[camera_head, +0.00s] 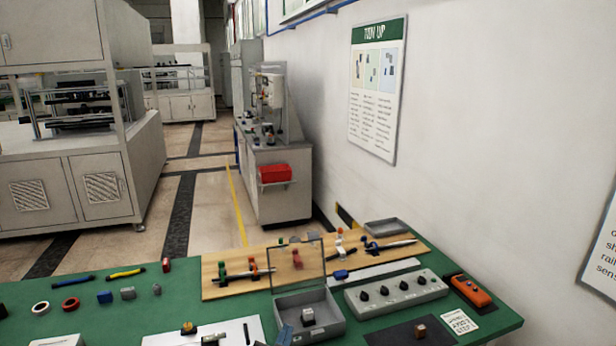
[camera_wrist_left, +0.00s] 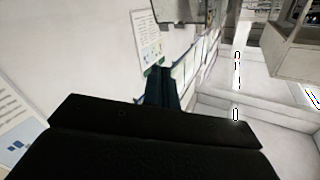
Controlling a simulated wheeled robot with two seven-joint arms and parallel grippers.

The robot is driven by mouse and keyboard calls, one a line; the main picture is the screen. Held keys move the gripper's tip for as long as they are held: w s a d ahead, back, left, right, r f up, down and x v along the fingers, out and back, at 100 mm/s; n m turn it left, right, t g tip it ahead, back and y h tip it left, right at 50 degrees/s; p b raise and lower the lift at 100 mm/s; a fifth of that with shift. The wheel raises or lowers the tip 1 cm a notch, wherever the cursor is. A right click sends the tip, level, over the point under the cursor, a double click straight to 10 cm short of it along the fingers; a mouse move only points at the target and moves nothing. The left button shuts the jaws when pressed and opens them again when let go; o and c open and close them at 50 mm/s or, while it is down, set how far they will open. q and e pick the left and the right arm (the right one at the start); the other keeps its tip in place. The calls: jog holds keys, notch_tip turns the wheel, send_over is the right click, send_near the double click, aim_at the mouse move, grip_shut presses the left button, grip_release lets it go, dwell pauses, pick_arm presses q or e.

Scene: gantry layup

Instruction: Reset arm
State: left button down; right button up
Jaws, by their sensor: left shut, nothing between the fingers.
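My left gripper (camera_wrist_left: 158,72) shows in the left wrist view, beyond the broad black body of the wrist. Its dark fingers are together, with nothing between them. They point toward the white wall and a poster, and touch nothing that I can see. My right gripper is in neither view.
A green table (camera_head: 22,322) holds a wooden board (camera_head: 215,291), an open grey box (camera_head: 338,325), a knob panel (camera_head: 400,291), an orange device (camera_head: 470,291) and several small parts. A white wall (camera_head: 455,150) bounds the right side. Cabinets stand beyond.

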pick_arm(q)
jog(key=s+a+f+n+g+y, duration=0.35)
jog(key=s+a+f, duration=0.25)
jog(key=a+f, duration=0.3)
jog(key=s+a+f+g, duration=0.3)
jog(key=s+f, duration=0.2)
jog(key=s, duration=0.2)
jog(key=s+a+f+g, duration=0.2)
jog(key=s+f+g, duration=0.2)
jog(key=s, duration=0.4)
jog(key=s+a+f+g, duration=0.3)
jog(key=s+f, duration=0.2)
jog(key=s, duration=0.2)
jog(key=s+d+f+g, duration=0.1)
jog(key=s+d+f, duration=0.1)
jog(key=f, duration=1.7)
jog(key=s+d+f+g, duration=0.1)
jog(key=s+d+f, duration=0.1)
jog(key=f, duration=1.8)
jog(key=shift+s+f, duration=0.25)
jog(key=shift+s, duration=0.25)
jog(key=shift+w+n+g, duration=0.15)
jog(key=shift+n+g, duration=0.1)
jog(key=shift+h, duration=0.25)
